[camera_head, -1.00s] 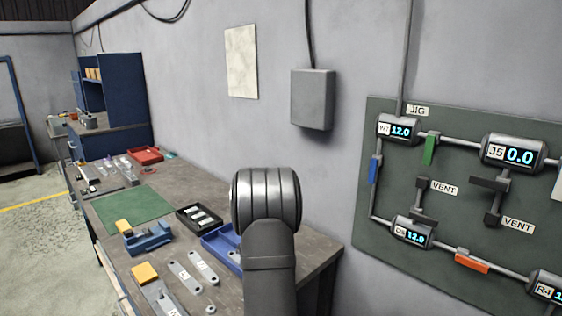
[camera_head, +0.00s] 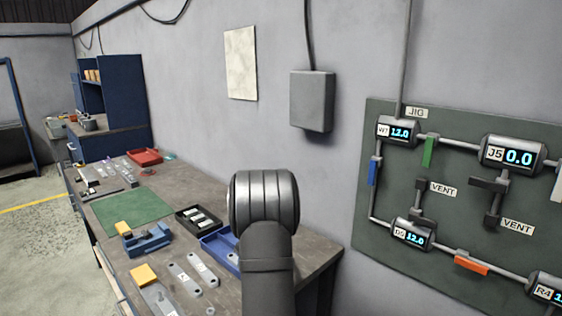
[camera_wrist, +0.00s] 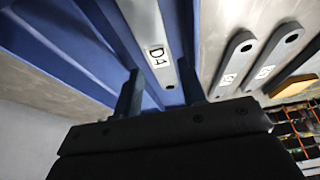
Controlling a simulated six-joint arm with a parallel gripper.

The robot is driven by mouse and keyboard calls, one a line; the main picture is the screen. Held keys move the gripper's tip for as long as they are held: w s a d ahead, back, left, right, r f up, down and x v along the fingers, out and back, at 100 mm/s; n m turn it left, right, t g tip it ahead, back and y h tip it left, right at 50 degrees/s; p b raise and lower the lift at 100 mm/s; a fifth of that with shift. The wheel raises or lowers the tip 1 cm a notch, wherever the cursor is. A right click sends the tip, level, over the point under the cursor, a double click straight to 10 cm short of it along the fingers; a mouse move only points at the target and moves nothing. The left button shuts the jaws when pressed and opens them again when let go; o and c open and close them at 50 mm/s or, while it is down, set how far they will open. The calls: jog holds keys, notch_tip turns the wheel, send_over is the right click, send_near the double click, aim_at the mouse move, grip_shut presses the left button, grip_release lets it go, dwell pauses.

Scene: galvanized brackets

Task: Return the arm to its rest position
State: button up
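My gripper (camera_wrist: 162,85) shows in the wrist view with its two dark fingers apart. A grey bracket labelled D4 (camera_wrist: 148,22) lies in a blue tray (camera_wrist: 62,57) beyond the fingers, its holed end lined up with the gap between them. The bracket looks close to the right finger; whether they touch I cannot tell. In the head view my arm stands over the right end of the workbench (camera_head: 312,250) and hides the gripper. Part of the blue tray (camera_head: 212,241) shows left of the arm.
Loose labelled brackets (camera_head: 203,268) lie left of the blue tray. A black tray (camera_head: 185,212), a blue fixture (camera_head: 147,240), a green mat (camera_head: 130,212) and a red tray (camera_head: 146,156) are farther along the bench. A gauge panel (camera_head: 390,262) and a grey box (camera_head: 312,100) are on the wall.

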jog(key=shift+f, duration=0.8)
jog(key=shift+s+d+r, duration=0.1)
jog(key=shift+d, duration=0.1)
jog(key=v, duration=1)
jog(key=x, duration=1.1)
jog(key=shift+a+f, duration=0.1)
jog(key=shift+f, duration=0.15)
jog(key=r, duration=0.5)
jog(key=shift+s+d, duration=0.1)
jog(key=shift+d, duration=0.25)
jog(key=s+d+r, duration=0.4)
jog(key=d+r, duration=0.3)
jog(key=d, duration=0.3)
jog(key=s+a+f, duration=0.1)
jog(key=s+a, duration=0.2)
jog(key=a, duration=1.4)
jog(key=s+a+f, duration=0.1)
jog(key=s+a, duration=0.2)
jog(key=a, duration=1.5)
jog(key=shift+o, duration=0.4)
jog(key=shift+s, duration=0.15)
